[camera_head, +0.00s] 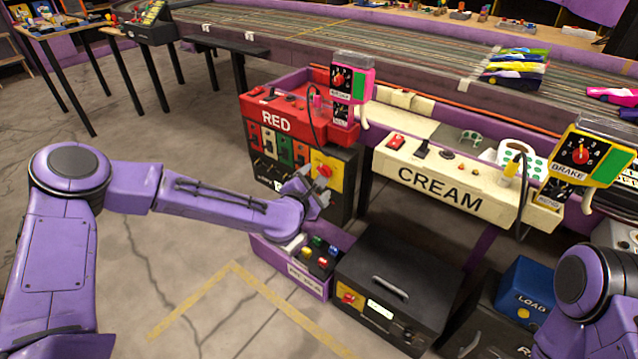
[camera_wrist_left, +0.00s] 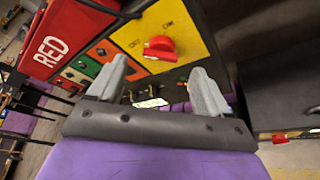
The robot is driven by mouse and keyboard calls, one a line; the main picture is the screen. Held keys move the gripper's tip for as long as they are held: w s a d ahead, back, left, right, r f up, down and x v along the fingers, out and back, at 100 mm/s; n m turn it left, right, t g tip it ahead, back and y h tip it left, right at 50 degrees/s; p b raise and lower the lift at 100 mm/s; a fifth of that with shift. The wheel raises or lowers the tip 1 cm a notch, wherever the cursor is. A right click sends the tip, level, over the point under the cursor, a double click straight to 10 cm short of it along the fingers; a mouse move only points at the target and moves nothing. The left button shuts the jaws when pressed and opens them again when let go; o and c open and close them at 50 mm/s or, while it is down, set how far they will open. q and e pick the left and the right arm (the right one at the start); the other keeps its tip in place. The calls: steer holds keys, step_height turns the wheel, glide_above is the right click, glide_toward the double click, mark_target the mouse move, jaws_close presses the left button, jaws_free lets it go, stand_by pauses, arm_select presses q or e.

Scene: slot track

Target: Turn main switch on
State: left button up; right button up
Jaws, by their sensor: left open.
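The main switch is a red rotary knob (camera_head: 324,171) on a yellow plate (camera_head: 335,165) on the front of the dark panel under the red RED console. In the left wrist view the knob (camera_wrist_left: 160,48) sits on the yellow plate (camera_wrist_left: 185,22), which bears OFF and ON lettering. The knob's bar lies roughly crosswise in that view. My left gripper (camera_head: 318,196) is in front of the panel just below the knob. In the wrist view my left gripper (camera_wrist_left: 161,78) is open and empty, its fingers apart, with the knob beyond the tips. My right gripper is out of view.
The RED console (camera_head: 277,122) overhangs the panel, with coloured plates beside the yellow one. A purple box with coloured buttons (camera_head: 305,282) and a black case with a handle (camera_head: 390,285) stand below and to the right. The CREAM console (camera_head: 440,188) is farther right.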

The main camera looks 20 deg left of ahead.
mark_target(324, 173)
arm_select(q)
steer(key=x, duration=0.4)
steer(key=shift+s, duration=0.1)
steer(key=c, duration=1.1)
steer(key=shift+o, duration=0.3)
